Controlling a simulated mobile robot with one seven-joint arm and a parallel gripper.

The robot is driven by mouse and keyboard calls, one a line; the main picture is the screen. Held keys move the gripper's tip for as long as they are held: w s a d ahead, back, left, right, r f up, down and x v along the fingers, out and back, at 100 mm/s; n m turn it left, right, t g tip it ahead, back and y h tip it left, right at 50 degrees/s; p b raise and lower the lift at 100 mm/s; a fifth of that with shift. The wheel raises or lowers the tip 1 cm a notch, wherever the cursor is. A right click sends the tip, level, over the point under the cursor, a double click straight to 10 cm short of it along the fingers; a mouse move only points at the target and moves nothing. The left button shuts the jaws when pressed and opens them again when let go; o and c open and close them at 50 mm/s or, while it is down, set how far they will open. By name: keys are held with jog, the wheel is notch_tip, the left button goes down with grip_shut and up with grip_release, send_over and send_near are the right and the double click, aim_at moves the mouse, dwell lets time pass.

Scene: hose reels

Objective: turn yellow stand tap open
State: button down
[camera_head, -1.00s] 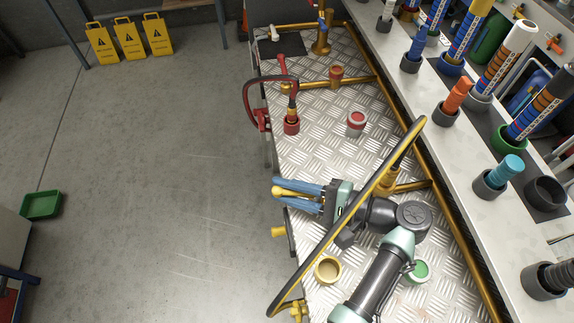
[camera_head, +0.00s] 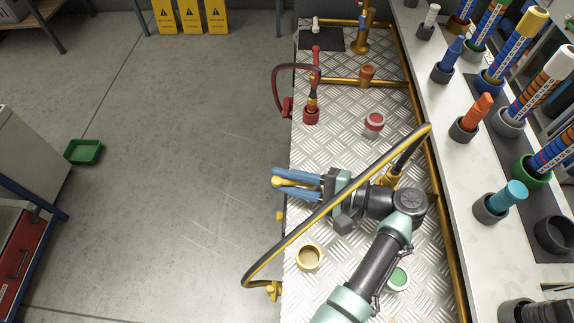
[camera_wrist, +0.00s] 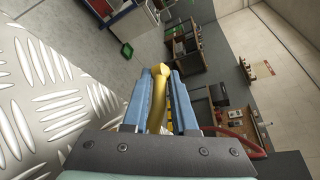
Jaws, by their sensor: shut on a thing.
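The yellow stand tap's upright (camera_head: 391,176) stands on the metal bench top, with a black and yellow hose (camera_head: 332,203) looping from it over my arm. My gripper (camera_head: 279,181) is at the bench's left edge, its blue fingers pointing left. The fingers are shut on a yellow lever (camera_wrist: 159,92); its rounded tip sticks out just past the fingertips in the wrist view. In the head view the lever's tip (camera_head: 277,181) shows between the fingers. My wrist hides the lever's joint, so how far the tap is turned cannot be told.
A red stand tap (camera_head: 311,113) with a red hose stands further back. A red and white pot (camera_head: 374,122), a yellow pot (camera_head: 309,256) and a green pot (camera_head: 398,278) sit on the bench. The floor to the left is mostly clear, with a green tray (camera_head: 84,151).

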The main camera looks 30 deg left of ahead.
aim_at(286, 180)
jog(key=c, duration=0.8)
grip_release()
jog(key=shift+s+f, duration=0.1)
jog(key=shift+c, duration=0.2)
notch_tip(286, 180, up, 10)
jog(key=shift+r+p, duration=0.1)
jog(key=shift+p, duration=0.5)
jog(key=shift+c, duration=0.2)
